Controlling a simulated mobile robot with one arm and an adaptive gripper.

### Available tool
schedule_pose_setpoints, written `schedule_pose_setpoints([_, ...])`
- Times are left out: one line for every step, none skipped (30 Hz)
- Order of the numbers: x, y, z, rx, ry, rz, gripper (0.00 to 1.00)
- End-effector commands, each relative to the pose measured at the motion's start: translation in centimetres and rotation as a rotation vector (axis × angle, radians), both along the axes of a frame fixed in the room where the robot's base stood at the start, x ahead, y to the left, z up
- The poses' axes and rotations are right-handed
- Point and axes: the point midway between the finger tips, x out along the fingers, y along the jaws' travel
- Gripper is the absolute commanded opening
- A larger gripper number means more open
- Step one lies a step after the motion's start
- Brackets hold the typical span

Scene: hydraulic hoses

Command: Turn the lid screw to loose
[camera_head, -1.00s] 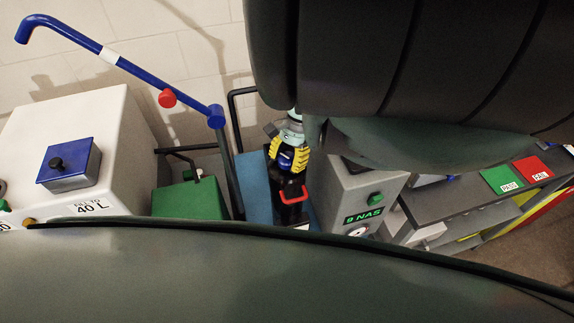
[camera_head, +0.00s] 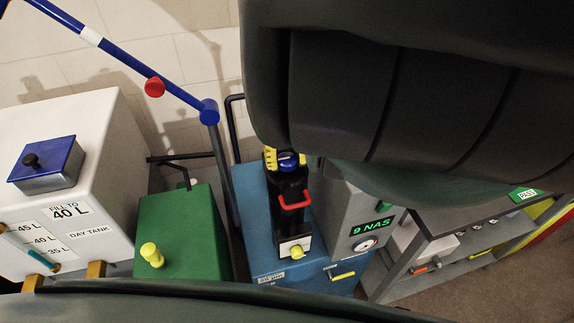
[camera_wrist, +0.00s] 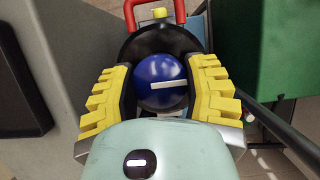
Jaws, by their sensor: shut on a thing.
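The lid screw is a round blue knob (camera_wrist: 161,80) with a white bar, on top of a black housing (camera_wrist: 190,31). In the wrist view the white bar lies nearly level, its right end slightly higher. My gripper (camera_wrist: 161,88) has a yellow ribbed finger on each side of the knob and is shut on it. In the head view the blue knob (camera_head: 288,160) shows at the top of the black housing, with part of a yellow finger (camera_head: 270,158) beside it. My arm hides the rest of the gripper there.
A red handle (camera_head: 295,199) is on the housing, above a blue cabinet (camera_head: 262,235). A grey unit reading "9 NAS" (camera_head: 350,205) stands close on the right. A green box (camera_head: 185,230) and white day tank (camera_head: 105,150) stand left.

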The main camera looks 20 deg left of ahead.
Motion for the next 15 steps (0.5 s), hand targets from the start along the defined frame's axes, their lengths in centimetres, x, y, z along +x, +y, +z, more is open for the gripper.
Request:
schedule_pose_setpoints([0.10, -0.03, -0.26, 0.000, -0.004, 0.044, 0.13])
schedule_pose_setpoints([0.10, -0.02, -0.24, 0.000, -0.004, 0.073, 0.13])
schedule_pose_setpoints([0.11, 0.00, -0.20, 0.000, -0.005, 0.111, 0.13])
schedule_pose_setpoints([0.12, 0.00, -0.17, 0.000, -0.004, 0.138, 0.13])
schedule_pose_setpoints([0.15, -0.01, -0.14, 0.000, -0.004, 0.164, 0.13])
schedule_pose_setpoints([0.15, 0.00, -0.11, 0.001, -0.005, 0.199, 0.13])
schedule_pose_setpoints([0.14, 0.01, -0.09, 0.001, -0.005, 0.226, 0.13])
schedule_pose_setpoints([0.14, 0.01, -0.06, 0.000, -0.005, 0.250, 0.13])
schedule_pose_setpoints([0.15, -0.01, -0.04, 0.000, -0.005, 0.281, 0.13])
schedule_pose_setpoints([0.15, -0.02, -0.03, 0.000, -0.004, 0.303, 0.13])
schedule_pose_setpoints([0.14, -0.01, -0.01, 0.000, -0.004, 0.327, 0.13])
schedule_pose_setpoints([0.12, -0.01, -0.01, 0.000, -0.004, 0.355, 0.13])
schedule_pose_setpoints([0.10, -0.02, -0.01, -0.001, -0.003, 0.376, 0.13])
schedule_pose_setpoints([0.09, -0.02, 0.00, -0.001, -0.003, 0.393, 0.13])
schedule_pose_setpoints([0.09, -0.04, 0.00, 0.000, -0.002, 0.416, 0.13])
